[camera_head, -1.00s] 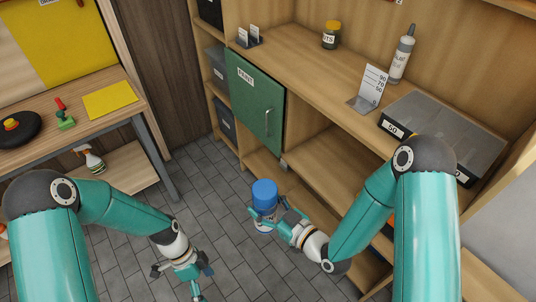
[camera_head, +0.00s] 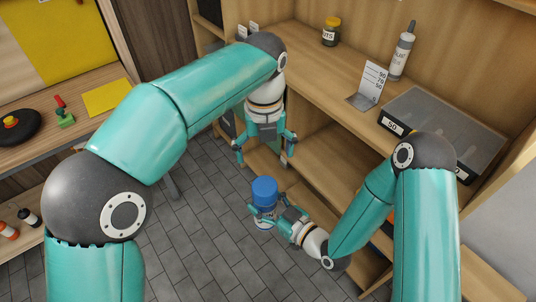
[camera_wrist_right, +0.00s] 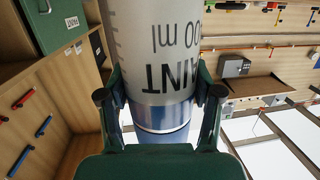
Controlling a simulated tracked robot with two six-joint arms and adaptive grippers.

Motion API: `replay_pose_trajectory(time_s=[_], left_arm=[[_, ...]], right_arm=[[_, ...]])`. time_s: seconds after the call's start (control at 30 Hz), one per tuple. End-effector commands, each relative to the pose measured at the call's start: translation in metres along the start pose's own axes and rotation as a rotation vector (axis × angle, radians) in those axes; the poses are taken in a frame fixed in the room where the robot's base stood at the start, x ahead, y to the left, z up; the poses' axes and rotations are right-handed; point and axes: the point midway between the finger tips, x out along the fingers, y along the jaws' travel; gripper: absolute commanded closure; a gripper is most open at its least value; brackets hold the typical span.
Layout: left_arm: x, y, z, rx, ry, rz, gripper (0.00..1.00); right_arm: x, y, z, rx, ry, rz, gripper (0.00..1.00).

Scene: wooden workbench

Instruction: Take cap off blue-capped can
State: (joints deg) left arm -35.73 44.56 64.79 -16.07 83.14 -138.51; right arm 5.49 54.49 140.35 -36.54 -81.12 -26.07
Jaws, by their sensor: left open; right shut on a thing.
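The can (camera_head: 263,221) is upright with a blue cap (camera_head: 265,190) on its top. My right gripper (camera_head: 272,215) is shut on the can's body and holds it up over the grey floor. In the right wrist view the can (camera_wrist_right: 165,50) fills the space between the two fingers, with its printed label upside down. My left gripper (camera_head: 264,155) is open and empty, pointing down above the blue cap. A gap shows between its fingers and the cap.
A wooden shelf unit stands behind, with a jar (camera_head: 331,32), a tube bottle (camera_head: 401,52), a label stand (camera_head: 370,85) and a grey-lidded box (camera_head: 440,125) on top. A workbench with a yellow sheet (camera_head: 107,97) is at left. The floor (camera_head: 190,240) is clear.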

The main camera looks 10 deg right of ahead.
Motion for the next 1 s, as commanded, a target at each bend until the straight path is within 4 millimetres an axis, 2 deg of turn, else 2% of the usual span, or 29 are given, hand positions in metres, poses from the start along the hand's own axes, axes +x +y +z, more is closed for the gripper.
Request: replay_pose_trajectory(time_s=[0.1,0.23,0.7,1.0], left_arm=[[0.001,-0.007,-0.005,0.017,-0.006,0.000,0.04],[0.014,-0.007,-0.005,0.017,-0.004,0.002,0.04],[0.094,-0.006,-0.005,0.015,-0.002,0.003,0.04],[0.117,-0.007,-0.004,0.016,-0.004,0.000,0.04]], right_arm=[[0.000,0.000,-0.001,-0.001,0.002,0.000,1.00],[0.000,0.000,-0.001,-0.001,0.003,0.000,1.00],[0.000,0.000,-0.001,-0.001,0.002,0.000,1.00],[0.000,0.000,-0.001,-0.001,0.003,-0.001,1.00]])
